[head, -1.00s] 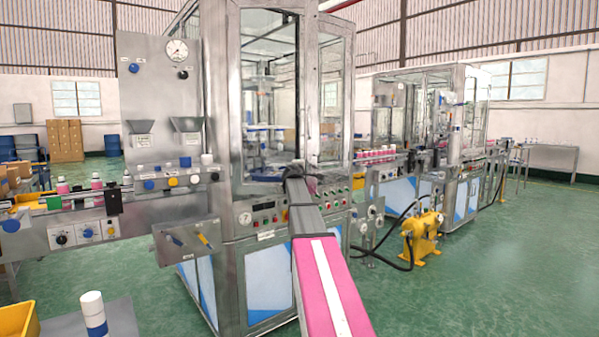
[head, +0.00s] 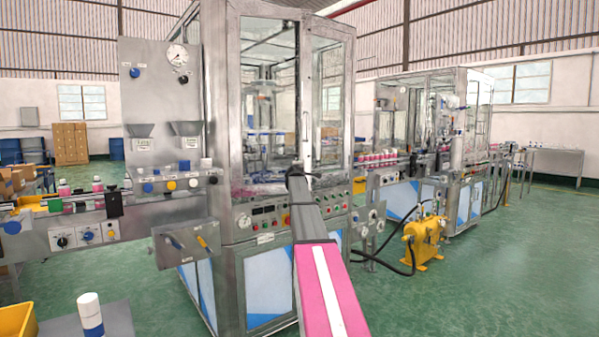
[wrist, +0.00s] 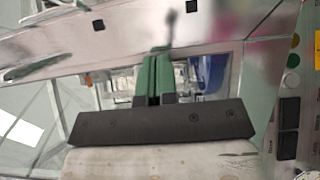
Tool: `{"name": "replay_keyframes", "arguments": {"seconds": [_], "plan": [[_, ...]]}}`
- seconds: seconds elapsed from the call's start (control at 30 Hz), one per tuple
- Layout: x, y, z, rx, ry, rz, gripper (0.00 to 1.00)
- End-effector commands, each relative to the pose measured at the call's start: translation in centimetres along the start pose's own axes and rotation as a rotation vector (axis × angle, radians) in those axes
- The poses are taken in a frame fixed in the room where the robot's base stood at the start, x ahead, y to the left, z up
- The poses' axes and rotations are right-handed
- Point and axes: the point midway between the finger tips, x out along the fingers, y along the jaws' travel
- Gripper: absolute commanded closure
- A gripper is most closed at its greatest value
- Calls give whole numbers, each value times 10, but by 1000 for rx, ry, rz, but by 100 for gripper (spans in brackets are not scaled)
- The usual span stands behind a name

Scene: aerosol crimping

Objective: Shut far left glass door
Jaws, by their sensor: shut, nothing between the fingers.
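The near machine's metal-framed cabinet has a left glass door (head: 270,75) and a right glass pane (head: 327,85) that meet at an upright post. The left door looks flush or nearly flush with the frame; I cannot tell whether a small gap is left. My gripper (head: 297,171) is at the lower edge of the doors, by the post between them. In the wrist view, its green fingers (wrist: 153,80) are together and empty, in front of the glass and below a pale metal rail (wrist: 120,35). Whether the fingertips touch the door is hidden.
A control panel with buttons (head: 265,215) lies just below my gripper. A gauge panel (head: 160,90) and a bottle conveyor (head: 70,205) stand at the left. A second machine (head: 430,120) and a yellow pump (head: 424,240) are at the right. Green floor is open at the far right.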

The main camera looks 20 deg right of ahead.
Motion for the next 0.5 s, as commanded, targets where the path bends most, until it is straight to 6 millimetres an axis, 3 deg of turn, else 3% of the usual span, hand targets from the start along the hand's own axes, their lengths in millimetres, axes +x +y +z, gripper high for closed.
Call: {"name": "replay_keyframes", "arguments": {"seconds": [0.03, 0.2, 0.5], "plan": [[17, 1, -4, -1, -3, -1, 100], [59, 0, -20, -1, -7, -2, 100], [100, 0, -49, 0, -8, -1, 100]]}}
